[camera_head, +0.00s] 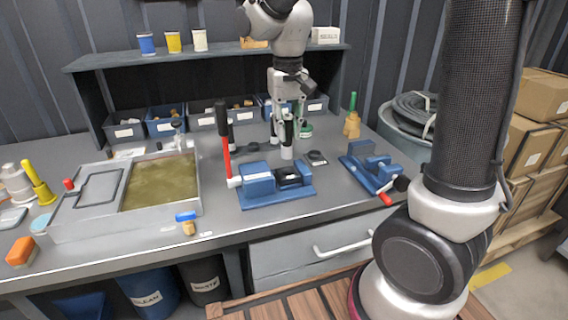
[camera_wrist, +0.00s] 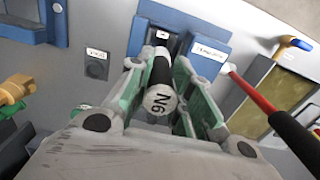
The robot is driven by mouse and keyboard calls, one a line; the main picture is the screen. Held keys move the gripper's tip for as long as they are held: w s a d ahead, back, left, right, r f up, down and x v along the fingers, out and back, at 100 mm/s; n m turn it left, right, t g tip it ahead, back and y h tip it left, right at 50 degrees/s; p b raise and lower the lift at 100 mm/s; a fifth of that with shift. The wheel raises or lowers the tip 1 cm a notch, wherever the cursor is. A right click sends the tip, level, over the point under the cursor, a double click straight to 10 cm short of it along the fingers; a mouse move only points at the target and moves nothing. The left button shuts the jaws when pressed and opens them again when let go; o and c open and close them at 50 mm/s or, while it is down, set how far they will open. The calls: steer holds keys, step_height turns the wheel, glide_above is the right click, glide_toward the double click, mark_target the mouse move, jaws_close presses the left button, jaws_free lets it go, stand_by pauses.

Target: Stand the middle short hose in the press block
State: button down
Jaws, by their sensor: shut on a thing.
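My gripper (camera_head: 287,118) is shut on a short hose (camera_wrist: 161,85) and holds it roughly upright, just behind the press in the head view. In the wrist view the hose lies between the green finger pads. Its body is black, and its pale near end is marked N6. The head view shows a pale lower part of it (camera_head: 287,151) below the fingers. The blue press block (camera_head: 262,187) sits on the bench with a red, black-gripped lever at its left; its blue body also shows in the wrist view (camera_wrist: 207,53). I cannot tell whether the hose touches anything below.
A small dark plate (camera_head: 316,158) lies right of the held hose. A blue vise (camera_head: 368,168) stands further right. A grey basin (camera_head: 125,190) fills the left bench.

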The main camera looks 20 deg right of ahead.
mark_target(289, 115)
step_height(289, 115, down, 8)
steer(key=shift+r, duration=0.15)
stand_by(0.4)
steer(key=c, duration=1.3)
jaws_free()
step_height(289, 115, up, 12)
steer(key=shift+f, duration=0.1)
steer(key=shift+s+d+r, duration=0.1)
steer(key=shift+d+r, duration=0.05)
steer(key=shift+r, duration=0.1)
steer(key=s+d+t, duration=0.1)
steer(key=s+d, duration=0.4)
steer(key=s, duration=0.1)
steer(key=s+d+r+t, duration=0.1)
steer(key=s+d+t, duration=0.1)
steer(key=s+d, duration=0.2)
steer(key=s+d+t, duration=0.1)
steer(key=s+d, duration=0.4)
steer(key=s, duration=0.4)
steer(key=shift+d+r, duration=0.3)
steer(key=shift+r, duration=0.05)
